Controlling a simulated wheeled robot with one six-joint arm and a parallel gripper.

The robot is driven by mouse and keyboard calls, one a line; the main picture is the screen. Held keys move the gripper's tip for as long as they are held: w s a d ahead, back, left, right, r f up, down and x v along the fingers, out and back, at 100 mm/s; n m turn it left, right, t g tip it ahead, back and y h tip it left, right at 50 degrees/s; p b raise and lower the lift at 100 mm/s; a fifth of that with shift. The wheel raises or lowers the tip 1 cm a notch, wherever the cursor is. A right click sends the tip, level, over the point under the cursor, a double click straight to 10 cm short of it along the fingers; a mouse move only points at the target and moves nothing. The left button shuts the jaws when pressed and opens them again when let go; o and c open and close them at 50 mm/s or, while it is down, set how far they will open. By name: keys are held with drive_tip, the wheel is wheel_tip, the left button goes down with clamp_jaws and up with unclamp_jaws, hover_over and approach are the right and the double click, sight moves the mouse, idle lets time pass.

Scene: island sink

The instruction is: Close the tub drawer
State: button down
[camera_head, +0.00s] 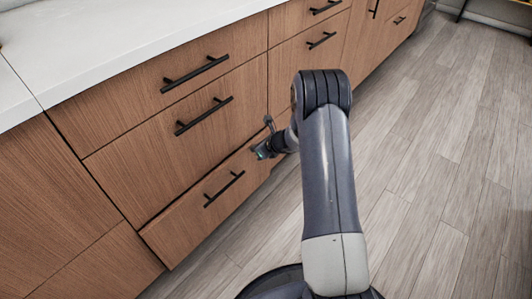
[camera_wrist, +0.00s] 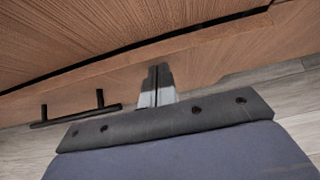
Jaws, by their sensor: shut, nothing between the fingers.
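The bottom drawer (camera_head: 190,228) has a wooden front and a black bar handle (camera_head: 224,189). It stands slightly out from the cabinet, with a dark gap along its top edge; I take it to be the tub drawer. In the wrist view its front (camera_wrist: 205,72) runs across the picture, with the handle (camera_wrist: 75,115) at left. My gripper (camera_head: 262,153) is at the drawer's upper right part, right of the handle. In the wrist view its shut, empty fingers (camera_wrist: 157,82) point at the drawer front. I cannot tell whether they touch it.
Two drawers (camera_head: 150,80) (camera_head: 160,150) above look flush, each with a black bar handle. A white countertop (camera_head: 110,40) runs above them. More cabinet fronts stand to either side. Grey plank floor (camera_head: 440,150) is open at right.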

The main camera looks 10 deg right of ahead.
drive_tip(key=shift+w+a, duration=0.7)
drive_tip(key=shift+w, duration=0.3)
drive_tip(key=shift+w+a+r, duration=0.1)
drive_tip(key=shift+w+r, duration=0.05)
drive_tip(key=s+d+r+p, duration=0.3)
drive_tip(key=s+d+r, duration=0.3)
drive_tip(key=s, duration=0.3)
drive_tip(key=shift+s+d+r, duration=0.25)
drive_tip(key=shift+s+d, duration=0.05)
drive_tip(key=shift+d, duration=0.2)
